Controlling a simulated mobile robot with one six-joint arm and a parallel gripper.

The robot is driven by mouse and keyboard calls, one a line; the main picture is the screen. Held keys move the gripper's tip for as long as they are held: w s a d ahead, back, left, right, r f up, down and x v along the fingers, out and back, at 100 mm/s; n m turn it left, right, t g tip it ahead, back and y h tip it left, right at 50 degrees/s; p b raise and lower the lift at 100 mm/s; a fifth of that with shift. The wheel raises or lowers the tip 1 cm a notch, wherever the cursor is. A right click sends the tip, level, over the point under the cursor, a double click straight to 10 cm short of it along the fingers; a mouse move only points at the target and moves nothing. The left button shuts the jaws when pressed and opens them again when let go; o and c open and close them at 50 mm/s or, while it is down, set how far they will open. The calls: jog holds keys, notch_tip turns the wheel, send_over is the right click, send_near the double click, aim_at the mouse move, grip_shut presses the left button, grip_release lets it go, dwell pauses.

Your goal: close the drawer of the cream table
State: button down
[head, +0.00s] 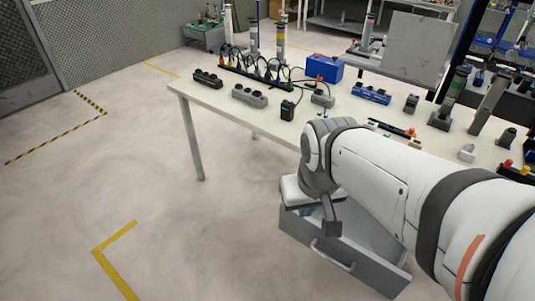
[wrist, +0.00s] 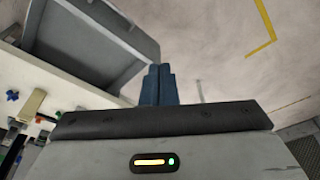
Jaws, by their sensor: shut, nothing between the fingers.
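The cream table (head: 215,98) stands across the middle of the head view. Its grey drawer (head: 375,270) is pulled out below the front edge, with a bar handle (head: 332,257) on its front panel. My arm hides part of the drawer and the table edge above it. The open drawer (wrist: 85,45) also shows at the upper left of the wrist view. My gripper (wrist: 158,68) has its blue fingers shut together with nothing between them. In that view the fingers appear just beside the drawer's edge; I cannot tell whether they touch it.
The tabletop holds power strips, a blue box (head: 324,68), a blue block (head: 371,93) and several small devices. A grey panel (head: 418,45) stands behind the table. The floor left of the table, with yellow tape (head: 115,245), is clear.

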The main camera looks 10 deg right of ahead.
jog(key=n+h+b, duration=0.2)
jog(key=n+b, duration=1.2)
jog(key=n, duration=1.2)
send_near(288, 222)
jog(key=s+a+r, duration=0.4)
jog(key=shift+g, duration=0.4)
jog(key=w+d+f+b, duration=0.1)
jog(key=f, duration=0.2)
jog(key=w+d+f+b, duration=0.1)
jog(key=d+f, duration=0.1)
jog(key=f, duration=0.1)
jog(key=w+d+f+b, duration=0.1)
jog(key=d+f, duration=0.1)
jog(key=f, duration=0.1)
jog(key=shift+w+f, duration=0.35)
jog(key=shift+f, duration=0.05)
